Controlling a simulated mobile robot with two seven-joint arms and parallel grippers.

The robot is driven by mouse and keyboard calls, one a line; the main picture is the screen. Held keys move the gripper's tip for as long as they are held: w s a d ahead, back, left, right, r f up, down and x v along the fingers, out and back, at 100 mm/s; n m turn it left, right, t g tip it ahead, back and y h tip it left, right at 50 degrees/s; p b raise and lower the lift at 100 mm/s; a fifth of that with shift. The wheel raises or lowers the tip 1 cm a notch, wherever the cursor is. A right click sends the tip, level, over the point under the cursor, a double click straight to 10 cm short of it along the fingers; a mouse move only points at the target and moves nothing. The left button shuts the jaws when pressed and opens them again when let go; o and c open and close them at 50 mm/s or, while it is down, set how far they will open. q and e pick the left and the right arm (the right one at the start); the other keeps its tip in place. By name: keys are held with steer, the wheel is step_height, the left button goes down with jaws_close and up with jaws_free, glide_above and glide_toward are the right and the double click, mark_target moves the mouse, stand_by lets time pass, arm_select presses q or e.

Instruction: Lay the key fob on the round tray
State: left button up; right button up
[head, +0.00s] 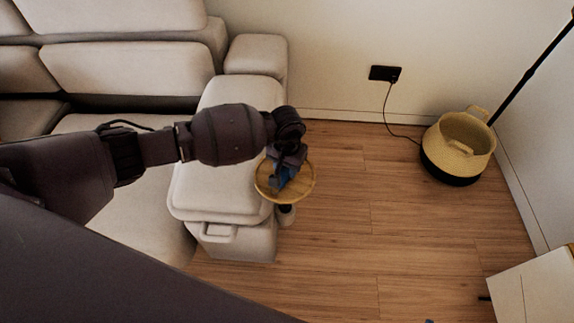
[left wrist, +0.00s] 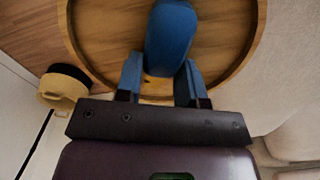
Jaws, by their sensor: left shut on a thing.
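The key fob (left wrist: 171,35) is a blue rounded oblong. In the left wrist view it lies between the two fingers of my left gripper (left wrist: 160,82), which is shut on it. The round wooden tray (left wrist: 243,64) fills the background behind the fob, with a raised rim. In the head view the tray (head: 304,189) stands beside the sofa arm, and my left gripper (head: 283,176) is over it, pointing down. The gripper mostly hides the fob there. I cannot tell whether the fob touches the tray. My right gripper is not in view.
The pale sofa (head: 215,190) borders the tray on the left. A yellow and black basket (head: 458,150) stands by the wall, near a lamp pole (head: 535,68) and a socket with a cord (head: 384,73). A white cabinet (head: 535,292) is at lower right. The wooden floor between is clear.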

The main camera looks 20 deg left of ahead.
arm_select(q)
steer(key=shift+f, duration=0.1)
steer(key=o, duration=0.5)
steer(key=shift+f, duration=0.1)
steer(key=o, duration=0.4)
steer(key=shift+w+r, duration=0.1)
steer(key=shift+r, duration=0.5)
steer(key=shift+r+p, duration=0.95)
steer(key=shift+r, duration=4.7)
steer(key=shift+s+d, duration=0.1)
steer(key=shift+s, duration=0.1)
